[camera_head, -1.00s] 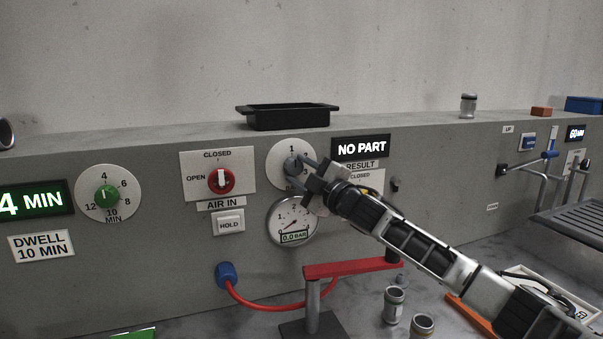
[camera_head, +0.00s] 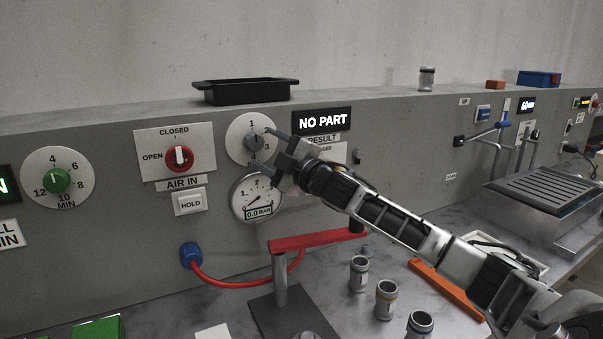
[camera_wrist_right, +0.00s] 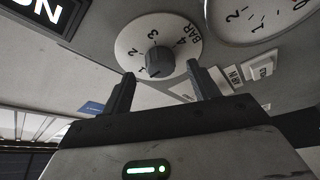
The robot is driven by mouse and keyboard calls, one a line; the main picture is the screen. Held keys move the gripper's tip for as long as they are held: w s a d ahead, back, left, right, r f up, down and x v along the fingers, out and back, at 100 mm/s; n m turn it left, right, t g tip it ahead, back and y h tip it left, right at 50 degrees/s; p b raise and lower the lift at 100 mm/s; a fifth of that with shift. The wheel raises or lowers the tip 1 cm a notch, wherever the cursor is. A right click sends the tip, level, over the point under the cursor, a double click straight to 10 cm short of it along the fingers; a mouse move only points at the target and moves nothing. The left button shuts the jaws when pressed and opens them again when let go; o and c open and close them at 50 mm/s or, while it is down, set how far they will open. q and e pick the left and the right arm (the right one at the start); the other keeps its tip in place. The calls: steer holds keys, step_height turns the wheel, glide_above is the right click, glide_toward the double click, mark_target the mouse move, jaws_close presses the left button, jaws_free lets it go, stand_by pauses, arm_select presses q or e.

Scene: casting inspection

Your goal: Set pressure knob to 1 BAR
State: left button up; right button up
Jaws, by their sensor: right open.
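The pressure knob (camera_head: 253,143) is a small grey knob on a round white dial marked 1 to 4 BAR, set in the grey panel. In the right wrist view the knob (camera_wrist_right: 158,62) shows just beyond my fingertips, roughly between them and apart from both. I cannot tell exactly which mark it points at. My right gripper (camera_head: 263,150) is open and empty in front of the dial, covering part of its right side. The pressure gauge (camera_head: 257,197) below reads 0.0 BAR. My left gripper is out of view.
The red and white AIR IN switch (camera_head: 178,158) and HOLD button (camera_head: 189,202) are left of the dial. A NO PART display (camera_head: 322,121) is to its right. Below, a red bar (camera_head: 318,241) on a post and several metal cylinders (camera_head: 386,300) stand on the bench.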

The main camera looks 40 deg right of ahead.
arm_select(q)
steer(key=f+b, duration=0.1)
steer(key=b, duration=0.1)
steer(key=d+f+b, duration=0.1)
steer(key=b, duration=0.1)
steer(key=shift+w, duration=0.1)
arm_select(e)
steer(key=v, duration=1.3)
steer(key=shift+s, duration=0.25)
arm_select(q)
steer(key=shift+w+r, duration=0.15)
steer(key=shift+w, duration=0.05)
arm_select(e)
steer(key=shift+f, duration=0.1)
